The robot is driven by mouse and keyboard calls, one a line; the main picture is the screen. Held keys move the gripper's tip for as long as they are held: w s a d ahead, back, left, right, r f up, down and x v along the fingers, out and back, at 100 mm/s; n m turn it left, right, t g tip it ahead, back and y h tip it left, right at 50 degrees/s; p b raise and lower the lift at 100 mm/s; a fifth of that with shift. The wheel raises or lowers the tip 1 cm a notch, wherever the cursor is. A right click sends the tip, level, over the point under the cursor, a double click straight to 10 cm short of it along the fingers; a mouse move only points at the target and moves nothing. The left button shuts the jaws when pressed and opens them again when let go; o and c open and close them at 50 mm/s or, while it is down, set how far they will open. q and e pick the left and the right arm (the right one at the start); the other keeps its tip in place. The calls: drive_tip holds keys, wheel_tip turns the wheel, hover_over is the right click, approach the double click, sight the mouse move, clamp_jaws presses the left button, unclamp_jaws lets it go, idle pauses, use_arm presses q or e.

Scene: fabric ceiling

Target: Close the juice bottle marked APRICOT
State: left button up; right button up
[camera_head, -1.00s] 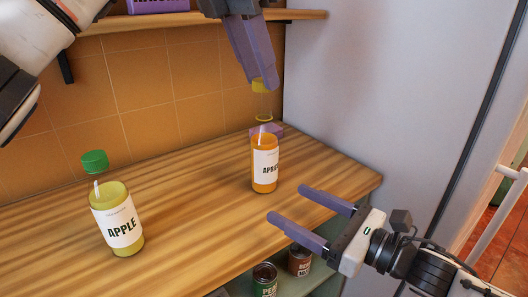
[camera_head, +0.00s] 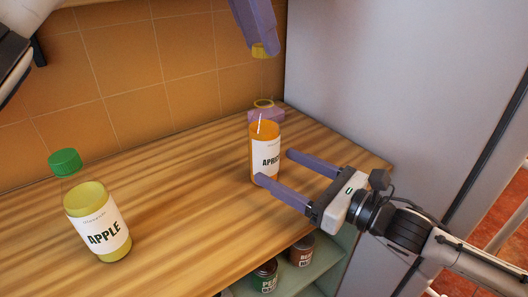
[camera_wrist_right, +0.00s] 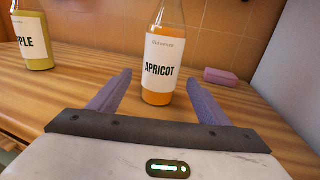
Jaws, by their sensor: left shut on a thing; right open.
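The APRICOT bottle (camera_head: 265,155) stands upright on the wooden counter, with orange juice inside and its mouth open. It also shows in the right wrist view (camera_wrist_right: 158,72). My left gripper (camera_head: 264,48) is shut on a yellow cap (camera_head: 259,51) and holds it above the bottle mouth, clear of it. My right gripper (camera_head: 275,167) is open and low at the bottle's front right. In the wrist view its fingers point at the bottle from either side; I cannot tell whether they touch it.
An APPLE bottle (camera_head: 95,215) with a green cap stands at the left of the counter (camera_head: 180,190). A small purple block (camera_wrist_right: 220,76) lies behind the APRICOT bottle. Jars (camera_head: 265,275) stand on a shelf below. A pale wall panel (camera_head: 370,80) rises at the right.

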sight(254, 51)
use_arm(q)
drive_tip(key=shift+w, duration=0.1)
use_arm(e)
drive_tip(key=x, duration=0.9)
drive_tip(key=c, duration=1.6)
use_arm(q)
drive_tip(key=shift+f, duration=2.5)
drive_tip(key=shift+f, duration=0.1)
drive_tip(key=shift+f, duration=0.8)
drive_tip(key=shift+f, duration=0.55)
